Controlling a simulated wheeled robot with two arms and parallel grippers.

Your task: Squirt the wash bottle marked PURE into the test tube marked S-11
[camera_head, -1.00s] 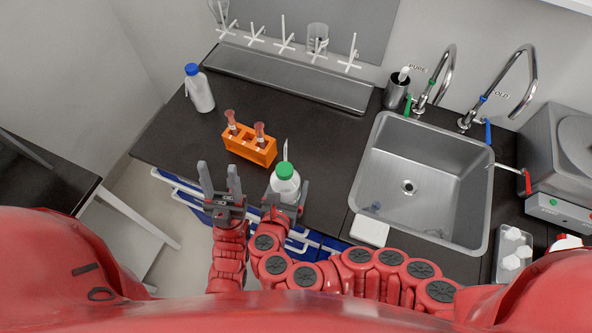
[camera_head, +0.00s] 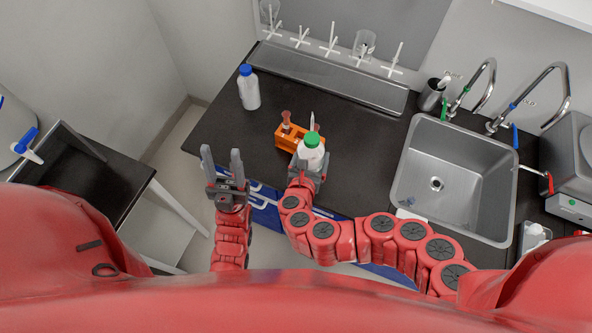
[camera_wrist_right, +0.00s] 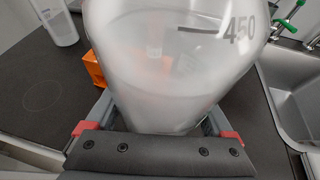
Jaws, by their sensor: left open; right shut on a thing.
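My right gripper (camera_head: 308,175) is shut on the green-capped wash bottle (camera_head: 311,154), which is translucent white with a thin spout pointing away from me. The bottle (camera_wrist_right: 175,75) fills the right wrist view and shows the mark 450; I cannot read PURE on it. The orange rack (camera_head: 287,138) stands just beyond and left of the bottle, partly hidden by it. A reddish-topped test tube (camera_head: 286,117) stands in the rack; its label is unreadable, and another tube is hidden behind the bottle. My left gripper (camera_head: 222,164) is open and empty at the counter's front edge.
A blue-capped bottle (camera_head: 249,90) stands on the counter at the back left. The sink (camera_head: 455,185) is to the right, with two taps behind. A drying rack (camera_head: 335,80) runs along the back. A dark side table (camera_head: 90,185) is at left.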

